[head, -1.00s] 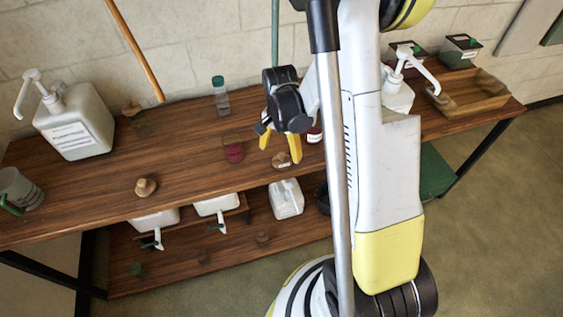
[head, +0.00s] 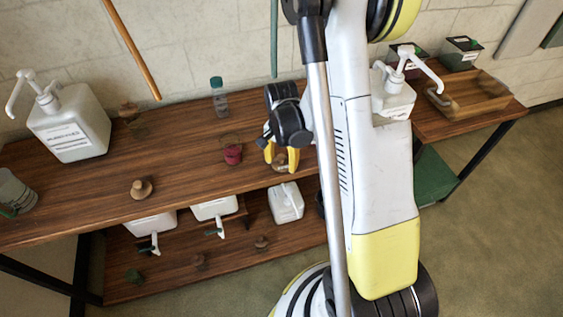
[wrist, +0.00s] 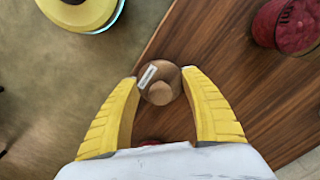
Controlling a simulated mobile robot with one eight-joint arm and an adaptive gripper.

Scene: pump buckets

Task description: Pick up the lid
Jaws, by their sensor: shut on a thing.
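The lid (wrist: 160,88) is a small round wooden piece with a knob and a pale label, seen from above in the wrist view. My gripper (wrist: 162,76) has its two yellow fingers closed on opposite sides of it. In the head view my gripper (head: 282,162) points down near the front edge of the shelf top, with the lid (head: 279,164) partly hidden between the fingers. I cannot tell whether the lid touches the wood. A similar wooden lid (head: 142,188) lies further left on the shelf top, and another brownish one (head: 128,109) is near the wall.
A red jar (head: 233,154) stands left of my gripper and also shows in the wrist view (wrist: 287,24). White containers (head: 286,202) sit on the lower shelf.

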